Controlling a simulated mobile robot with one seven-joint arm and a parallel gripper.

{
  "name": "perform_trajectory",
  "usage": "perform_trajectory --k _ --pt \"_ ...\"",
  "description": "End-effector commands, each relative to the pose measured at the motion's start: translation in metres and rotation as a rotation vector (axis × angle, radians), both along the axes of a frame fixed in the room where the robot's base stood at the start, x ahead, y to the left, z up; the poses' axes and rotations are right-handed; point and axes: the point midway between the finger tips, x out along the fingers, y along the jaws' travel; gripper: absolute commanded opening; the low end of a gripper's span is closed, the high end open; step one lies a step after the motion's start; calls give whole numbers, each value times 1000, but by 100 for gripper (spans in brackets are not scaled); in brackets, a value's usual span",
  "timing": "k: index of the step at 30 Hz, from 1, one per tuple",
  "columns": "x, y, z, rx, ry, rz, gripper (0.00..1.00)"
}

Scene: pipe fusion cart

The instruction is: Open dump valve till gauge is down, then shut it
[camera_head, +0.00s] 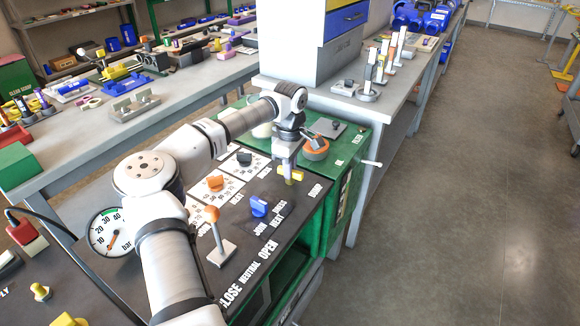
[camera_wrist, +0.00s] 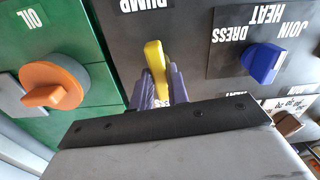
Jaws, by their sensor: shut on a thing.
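The dump valve is a yellow lever handle (camera_head: 292,174) on the dark top of the cart, by the DUMP label. It also shows in the wrist view (camera_wrist: 154,57), pointing towards the label. My gripper (camera_head: 288,178) comes down on it from above.
A blue JOIN/HEAT/DRESS knob (camera_head: 259,206) and an orange-topped lever (camera_head: 214,227) stand on the panel. An orange OIL cap (camera_head: 315,149) sits on green metal close behind my gripper. Clear floor lies to the right.

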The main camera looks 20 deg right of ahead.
Motion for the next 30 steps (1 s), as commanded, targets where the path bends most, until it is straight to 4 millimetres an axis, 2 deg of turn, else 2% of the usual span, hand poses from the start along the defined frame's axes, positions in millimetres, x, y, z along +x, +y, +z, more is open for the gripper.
perform_trajectory --k 11,12,16,25,30 --pt "0 -1 1 -4 -1 -3 0" --pt "0 -1 1 -4 -1 -3 22" --pt "0 -1 1 -2 -1 -3 38" --pt "0 0 1 -1 -1 -2 38" --pt "1 -1 19 -2 -4 -2 38"
